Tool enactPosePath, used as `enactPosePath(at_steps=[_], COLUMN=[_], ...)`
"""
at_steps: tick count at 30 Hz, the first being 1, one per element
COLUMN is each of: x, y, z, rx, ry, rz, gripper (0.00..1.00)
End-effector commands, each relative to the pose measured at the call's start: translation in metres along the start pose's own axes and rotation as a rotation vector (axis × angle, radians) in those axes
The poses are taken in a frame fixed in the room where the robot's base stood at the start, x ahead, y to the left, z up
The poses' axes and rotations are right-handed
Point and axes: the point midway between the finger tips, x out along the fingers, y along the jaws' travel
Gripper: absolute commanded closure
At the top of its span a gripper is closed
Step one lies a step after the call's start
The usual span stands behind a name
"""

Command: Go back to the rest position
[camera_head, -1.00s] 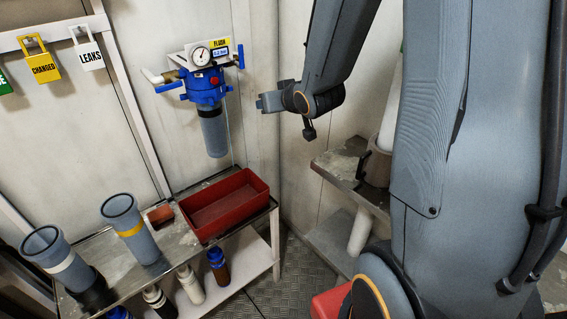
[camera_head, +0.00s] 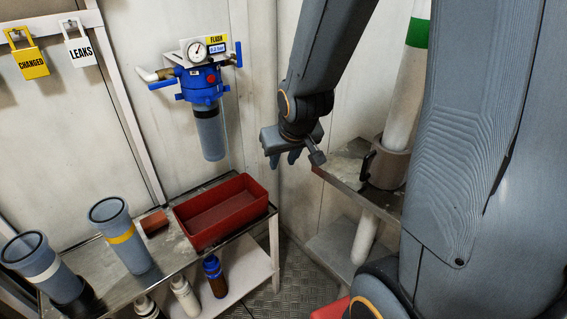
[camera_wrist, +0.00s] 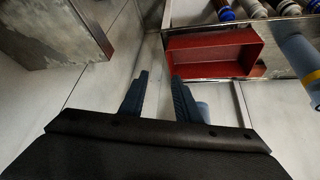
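My gripper (camera_head: 287,158) hangs from my raised arm in front of the corner, right of the blue filter unit (camera_head: 203,85) on the wall. In the wrist view its two fingers (camera_wrist: 158,95) stand apart with nothing between them. The filter unit has a gauge, a red button and a grey-blue bowl below. My gripper is clear of it and touches nothing that I can see.
A red tray (camera_head: 262,190) sits on the metal bench, beside upright cylinders with yellow (camera_head: 122,236) and white bands (camera_head: 47,269). Bottles stand on the shelf below. Right of my gripper, a second bench (camera_head: 333,180) holds a white pipe with a green band (camera_head: 418,32).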

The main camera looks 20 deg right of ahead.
Motion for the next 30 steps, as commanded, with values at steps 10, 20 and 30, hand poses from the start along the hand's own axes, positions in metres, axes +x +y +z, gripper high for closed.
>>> enactPosePath(at_steps=[10,20,30], x=[0.000,-0.004,-0.050], y=[-0.001,-0.003,-0.032], z=[0.005,0.015,0.117], rx=[0.002,0.001,-0.011], ry=[-0.017,-0.053,-0.428], rz=[0.002,0.004,-0.030], gripper=[0.70,0.70,0.70])
